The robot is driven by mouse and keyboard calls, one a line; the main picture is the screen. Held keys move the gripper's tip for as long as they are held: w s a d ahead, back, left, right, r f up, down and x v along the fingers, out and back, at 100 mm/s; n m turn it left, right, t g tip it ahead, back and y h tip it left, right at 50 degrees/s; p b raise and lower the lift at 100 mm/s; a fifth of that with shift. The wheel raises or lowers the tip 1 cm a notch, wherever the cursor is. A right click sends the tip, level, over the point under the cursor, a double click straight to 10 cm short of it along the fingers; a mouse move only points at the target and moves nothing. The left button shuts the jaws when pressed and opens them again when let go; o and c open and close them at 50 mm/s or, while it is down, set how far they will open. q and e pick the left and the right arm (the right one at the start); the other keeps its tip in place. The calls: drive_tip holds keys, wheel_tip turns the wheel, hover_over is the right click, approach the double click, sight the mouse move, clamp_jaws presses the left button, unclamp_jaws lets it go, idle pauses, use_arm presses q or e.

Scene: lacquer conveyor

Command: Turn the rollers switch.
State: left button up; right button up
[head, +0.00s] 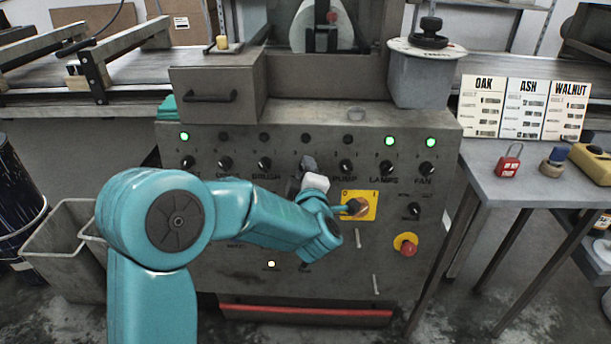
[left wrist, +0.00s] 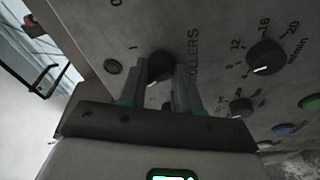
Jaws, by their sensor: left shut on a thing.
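The rollers switch is a dark round knob (left wrist: 158,66) beside the printed word ROLLERS in the left wrist view. My left gripper (left wrist: 170,84) has one finger on each side of this knob and is shut on it. The fingers hide part of the knob, so its pointer angle is hard to read. The round lamp (left wrist: 113,66) by it is dark. In the head view my left gripper (head: 308,165) reaches the panel (head: 230,262) between the BRUSH and PUMP knobs; the rollers knob is hidden behind it. My right gripper is not in view.
Neighbouring knobs sit close by: brush (head: 264,164), pump (head: 346,166), lamps (head: 388,168) and fan (head: 427,169). Three lamps glow green above the panel knobs. A yellow plate (head: 373,204) with a switch and a red button (head: 408,248) are lower right. A drawer (head: 215,97) juts out above.

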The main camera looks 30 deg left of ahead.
use_arm(q)
drive_tip(key=shift+r, duration=0.1)
idle(0.3)
drive_tip(key=o, duration=1.1)
drive_tip(key=shift+a, duration=0.1)
drive_tip(key=shift+c, duration=0.2)
drive_tip(key=f+p+v, duration=0.1)
drive_tip(key=v, duration=1.5)
drive_tip(key=shift+r, duration=0.4)
drive_tip(key=shift+s, duration=0.1)
